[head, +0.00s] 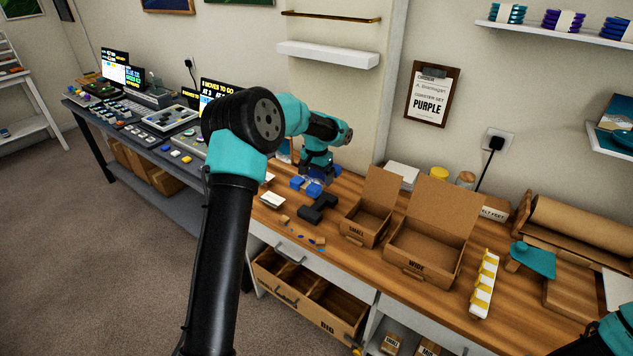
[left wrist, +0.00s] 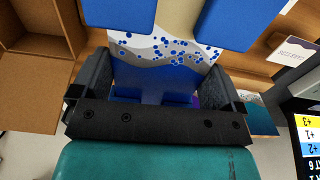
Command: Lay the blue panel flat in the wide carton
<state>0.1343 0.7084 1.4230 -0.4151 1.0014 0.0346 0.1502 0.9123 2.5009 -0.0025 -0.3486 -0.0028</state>
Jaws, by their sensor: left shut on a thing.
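The blue panel (left wrist: 160,84) has a pale wavy band with blue dots in the left wrist view. My left gripper (left wrist: 165,92) is shut on it, with one jaw at each side. In the head view my left gripper (head: 319,176) is over the bench, left of the cartons; the panel is mostly hidden there. The wide carton (head: 428,252) stands open and looks empty on the bench, its lid raised at the back. Only part of my right arm shows at the lower right corner; its gripper is out of view.
Blue blocks (head: 301,184) and a black angled piece (head: 318,208) lie near my left gripper. The small carton (head: 366,223) stands open between them and the wide carton. A white tray with yellow pieces (head: 484,284) is right of the wide carton. Small scraps lie at the front edge.

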